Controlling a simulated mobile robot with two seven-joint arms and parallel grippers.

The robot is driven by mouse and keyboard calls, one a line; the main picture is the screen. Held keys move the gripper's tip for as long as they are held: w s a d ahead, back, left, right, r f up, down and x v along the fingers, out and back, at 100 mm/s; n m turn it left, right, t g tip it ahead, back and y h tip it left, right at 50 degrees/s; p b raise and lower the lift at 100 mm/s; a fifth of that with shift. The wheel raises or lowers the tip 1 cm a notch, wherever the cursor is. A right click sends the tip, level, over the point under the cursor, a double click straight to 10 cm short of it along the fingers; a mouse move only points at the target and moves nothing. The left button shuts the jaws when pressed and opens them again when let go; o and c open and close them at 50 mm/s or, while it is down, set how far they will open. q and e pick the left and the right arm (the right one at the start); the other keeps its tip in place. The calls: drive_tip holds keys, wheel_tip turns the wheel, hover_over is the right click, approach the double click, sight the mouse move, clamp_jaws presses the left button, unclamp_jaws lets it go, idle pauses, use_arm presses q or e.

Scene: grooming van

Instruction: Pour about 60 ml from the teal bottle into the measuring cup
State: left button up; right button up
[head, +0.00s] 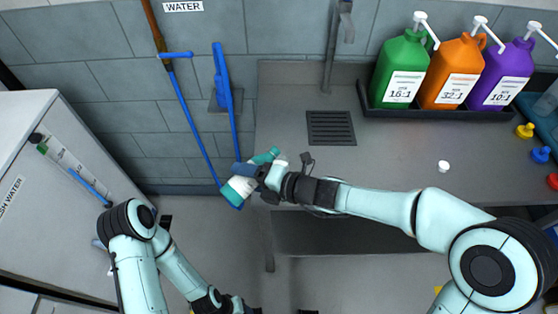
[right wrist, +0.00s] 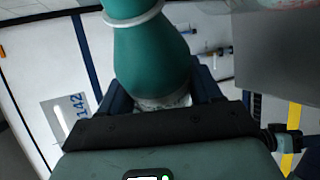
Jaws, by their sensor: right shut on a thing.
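The teal bottle (head: 264,157) with a white label is in my right gripper (head: 246,173), tilted, just off the left edge of the grey counter. In the right wrist view the bottle (right wrist: 150,58) fills the space between the dark blue fingers of the right gripper (right wrist: 152,92). A pale ring is around the bottle there. My left arm reaches down to the bottom edge of the head view, where only dark parts near the left gripper (head: 236,305) show; its fingers cannot be made out. I cannot make out the measuring cup in either view.
The grey counter (head: 285,95) has a drain grate (head: 331,128) and a faucet (head: 337,45). A small white cap (head: 443,166) lies on it. Green (head: 402,65), orange (head: 452,70) and purple (head: 502,72) pump jugs stand in a black tray at the back right. Blue-handled tools lean on the wall.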

drive_tip(key=shift+w, duration=0.2)
drive_tip(key=shift+s+r, duration=0.1)
drive_tip(key=shift+s, duration=0.25)
drive_tip(key=shift+w, duration=0.1)
drive_tip(key=shift+f+n+b, duration=0.3)
drive_tip(key=shift+f+b, duration=0.15)
drive_tip(key=shift+b, duration=0.3)
drive_tip(key=shift+r, duration=0.1)
idle(0.7)
